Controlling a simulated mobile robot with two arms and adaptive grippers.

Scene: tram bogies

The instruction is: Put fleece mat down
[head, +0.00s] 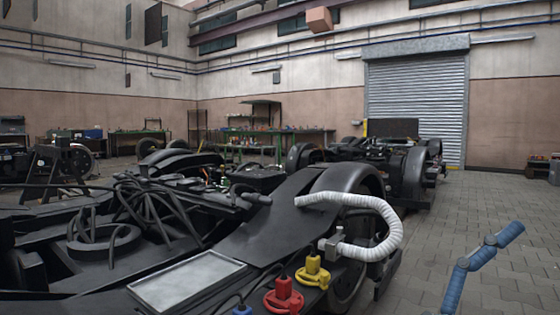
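I cannot make out a fleece mat anywhere in the head view. Neither of my grippers can be made out in it. A large dark tram bogie (262,232) fills the left and middle foreground. A flat grey, light-rimmed rectangular panel or tray (187,281) lies on its near part, and I see nothing on it.
A red fitting (284,297), a yellow fitting (313,272) and a white ribbed hose (385,225) are at the bogie's near right. A blue jointed bar (468,262) rises at lower right. Paved floor (450,220) is open at right, before a roller shutter (418,100).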

